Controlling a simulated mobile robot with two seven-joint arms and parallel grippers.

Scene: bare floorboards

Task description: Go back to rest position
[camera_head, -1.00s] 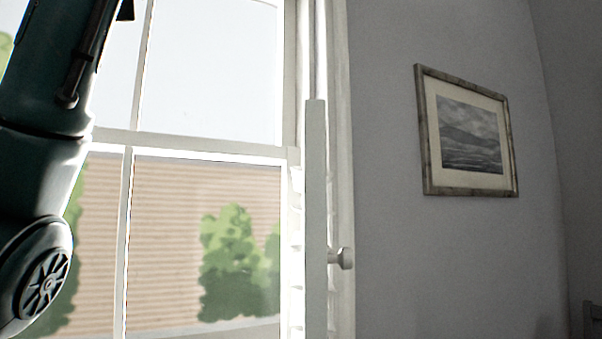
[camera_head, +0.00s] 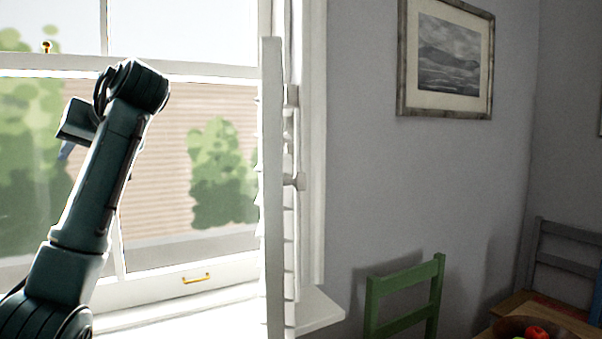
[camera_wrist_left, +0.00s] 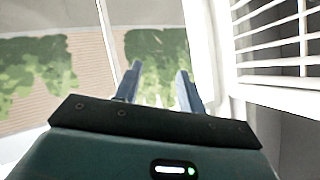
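My dark left arm comes in from the lower left in the head view, in front of the window, and bends at its top. My left gripper (camera_head: 66,148) hangs beyond that bend, partly hidden by the arm. In the left wrist view, the two fingers of the left gripper (camera_wrist_left: 158,72) stand apart with nothing between them. The window and greenery show behind them. My right gripper is not in view.
The sash window (camera_head: 180,272) is close to my left arm. A white louvred shutter (camera_head: 271,190) stands right of it. A framed picture (camera_head: 446,106) hangs on the wall. A green chair (camera_head: 405,280) and a wooden table (camera_head: 510,303) with a fruit bowl (camera_head: 507,328) are lower right.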

